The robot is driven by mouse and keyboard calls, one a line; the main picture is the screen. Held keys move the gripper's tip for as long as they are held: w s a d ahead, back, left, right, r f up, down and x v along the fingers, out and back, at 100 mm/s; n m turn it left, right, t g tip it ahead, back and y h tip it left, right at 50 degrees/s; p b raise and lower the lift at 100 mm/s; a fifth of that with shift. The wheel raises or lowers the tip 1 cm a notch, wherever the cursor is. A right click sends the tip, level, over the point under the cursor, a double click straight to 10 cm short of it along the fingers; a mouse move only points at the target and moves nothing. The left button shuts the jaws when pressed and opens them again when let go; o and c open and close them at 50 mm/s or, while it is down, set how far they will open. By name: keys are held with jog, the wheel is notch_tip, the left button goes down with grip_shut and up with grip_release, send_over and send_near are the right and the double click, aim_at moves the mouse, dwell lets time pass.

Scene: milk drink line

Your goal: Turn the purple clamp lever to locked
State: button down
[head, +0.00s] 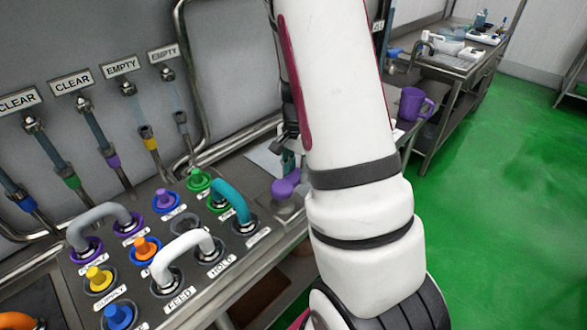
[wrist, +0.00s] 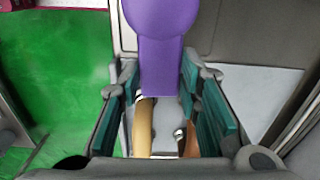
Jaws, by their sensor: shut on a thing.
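The purple clamp lever (wrist: 160,45) has a round knob end and a narrower bar that runs down between my fingers in the wrist view. In the head view its purple knob (head: 286,187) shows at the right end of the panel, beside my arm. My gripper (wrist: 160,98) has teal-padded fingers on both sides of the bar and is shut on it. In the head view my gripper (head: 289,160) is mostly hidden behind my arm. The lever's pivot and any lock marking cannot be made out.
The panel (head: 190,275) holds coloured knobs and several curved pipes, with the teal pipe (head: 231,197) close to the lever. A purple mug (head: 412,104) stands behind my arm. Hoses with CLEAR and EMPTY labels hang on the wall. Green floor (head: 500,200) is open at right.

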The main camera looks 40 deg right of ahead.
jog(key=shift+s+m, duration=0.2)
jog(key=shift+m, duration=0.2)
jog(key=c, duration=1.2)
grip_release()
jog(key=shift+o, duration=0.2)
notch_tip(320, 180, up, 12)
jog(key=s+a+r+n+t, duration=0.1)
jog(key=s+a+r+n, duration=0.3)
jog(key=a+n, duration=0.2)
jog(key=s+a+r+n+t, duration=0.2)
jog(key=s+a+r+n, duration=0.3)
jog(key=a, duration=0.5)
jog(key=s+a+r+n+t, duration=0.2)
jog(key=s+a+r+n, duration=0.2)
jog(key=a+n, duration=0.2)
jog(key=shift+s+a+r+n, duration=0.25)
jog(key=shift+a+r+n, duration=0.15)
jog(key=shift+a, duration=0.55)
